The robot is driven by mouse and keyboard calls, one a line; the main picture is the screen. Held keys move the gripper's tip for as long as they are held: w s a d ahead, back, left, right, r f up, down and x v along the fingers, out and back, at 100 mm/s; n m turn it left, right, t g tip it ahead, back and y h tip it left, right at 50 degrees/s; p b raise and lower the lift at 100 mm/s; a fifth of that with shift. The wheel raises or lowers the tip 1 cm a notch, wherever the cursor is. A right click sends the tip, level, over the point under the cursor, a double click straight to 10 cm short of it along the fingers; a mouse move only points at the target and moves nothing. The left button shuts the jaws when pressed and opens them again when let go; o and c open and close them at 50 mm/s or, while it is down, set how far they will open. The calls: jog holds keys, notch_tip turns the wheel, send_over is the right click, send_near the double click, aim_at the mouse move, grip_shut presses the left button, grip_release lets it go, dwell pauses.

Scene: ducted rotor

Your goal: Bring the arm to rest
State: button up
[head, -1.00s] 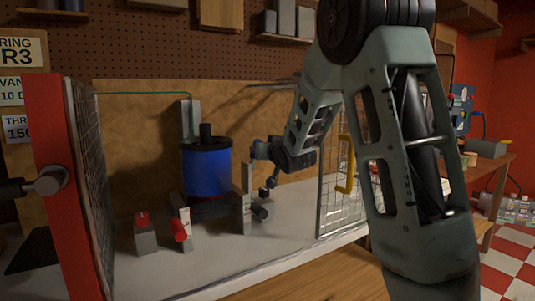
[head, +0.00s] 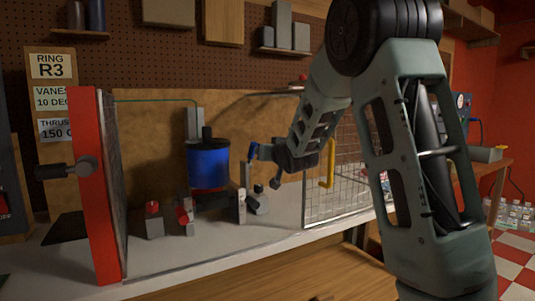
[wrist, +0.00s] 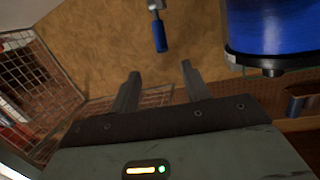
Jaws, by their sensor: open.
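My arm reaches in from the right of the head view, bent at the elbow, over the front of the bench. My gripper (wrist: 158,84) is open in the wrist view, with nothing between its two dark fingers. In the head view its fingers are too small and dark to make out clearly, right of the blue cylinder.
A red-edged mesh door (head: 105,190) stands open at left, and a mesh door with a yellow handle (head: 327,163) stands at right, close to my arm. Small red-topped blocks (head: 154,222) sit on the white bench top (head: 190,256). Bottles (head: 518,216) stand on the floor at far right.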

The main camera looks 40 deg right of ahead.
dwell(0.3)
jog(key=s+a+f+n+g+y+p, duration=0.2)
jog(key=s+a+f+y, duration=0.1)
jog(key=a, duration=0.8)
jog(key=s+a+f+n+g+y+p, duration=0.1)
jog(key=s+a+f+n+g+y, duration=0.2)
jog(key=a, duration=0.7)
jog(key=s+a+f+n+g+y+p, duration=0.15)
jog(key=s+a, duration=0.25)
jog(key=a, duration=0.7)
jog(key=s+a+f+n+g+p, duration=0.1)
jog(key=s+a+n+g+p, duration=0.1)
jog(key=s, duration=1.2)
jog(key=s+a+f+n+g+p, duration=0.1)
jog(key=s+a+n+g, duration=0.3)
jog(key=s, duration=1)
jog(key=a+g+p, duration=0.1)
jog(key=a+g, duration=0.1)
jog(key=a, duration=0.2)
jog(key=shift+f+n+g+h, duration=0.35)
jog(key=shift+f, duration=0.05)
jog(key=shift+w+a, duration=0.1)
